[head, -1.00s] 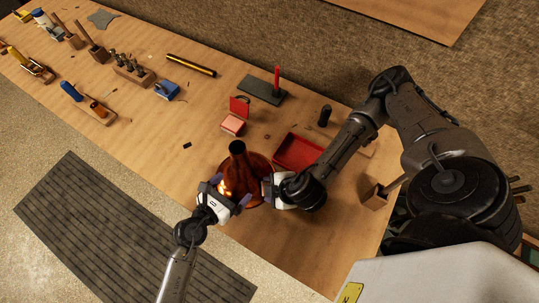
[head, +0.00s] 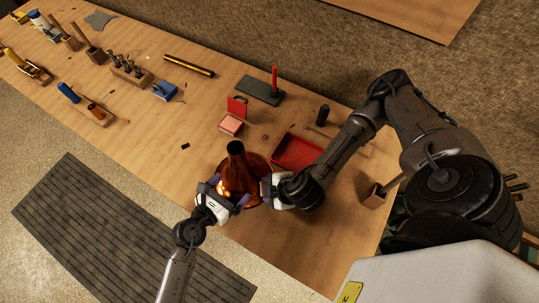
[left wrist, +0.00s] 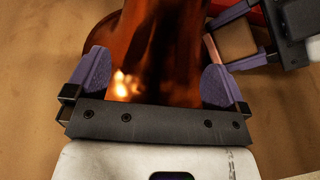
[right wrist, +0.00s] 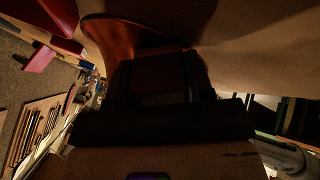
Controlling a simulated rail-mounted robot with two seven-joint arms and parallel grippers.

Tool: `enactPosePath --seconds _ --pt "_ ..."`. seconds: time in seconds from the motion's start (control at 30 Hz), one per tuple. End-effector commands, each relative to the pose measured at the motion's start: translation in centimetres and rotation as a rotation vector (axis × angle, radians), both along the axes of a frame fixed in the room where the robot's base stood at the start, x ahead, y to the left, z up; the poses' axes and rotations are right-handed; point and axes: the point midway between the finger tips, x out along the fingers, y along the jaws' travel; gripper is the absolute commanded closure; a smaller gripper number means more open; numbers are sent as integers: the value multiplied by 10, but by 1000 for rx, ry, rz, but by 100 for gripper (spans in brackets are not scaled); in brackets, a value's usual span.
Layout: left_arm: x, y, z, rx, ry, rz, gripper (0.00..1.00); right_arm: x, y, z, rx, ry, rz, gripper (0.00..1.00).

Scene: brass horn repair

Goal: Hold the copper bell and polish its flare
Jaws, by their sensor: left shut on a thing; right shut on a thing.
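The copper bell (head: 235,168) stands on the bench with its narrow neck up and its wide flare down. My left gripper (head: 224,190) is shut around the bell's body from the near left. In the left wrist view, its purple fingers lie on both sides of the glossy copper bell (left wrist: 150,60). My right gripper (head: 267,188) is at the right side of the flare, shut on a small block (left wrist: 232,40) with a tan face and a pinkish edge. The block is close against the flare; I cannot tell whether they touch. The right wrist view is dark, with the copper flare (right wrist: 115,38) ahead.
A red tray (head: 297,152) lies close behind my right gripper. A red box with a pink pad (head: 231,125) stands behind the bell. A wooden holder (head: 374,196) stands at the right. Other tools line the bench's far left. The bench front left of the bell is clear.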

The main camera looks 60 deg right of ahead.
Motion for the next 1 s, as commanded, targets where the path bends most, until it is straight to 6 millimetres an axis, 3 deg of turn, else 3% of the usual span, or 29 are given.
enactPosePath --seconds 0.03,1.0 --pt "-7 5 -23 35 14 -6 13 0 1 -4 2 1 3 71" --pt "-7 5 -23 35 14 -6 13 -1 10 -2 3 -1 4 71"
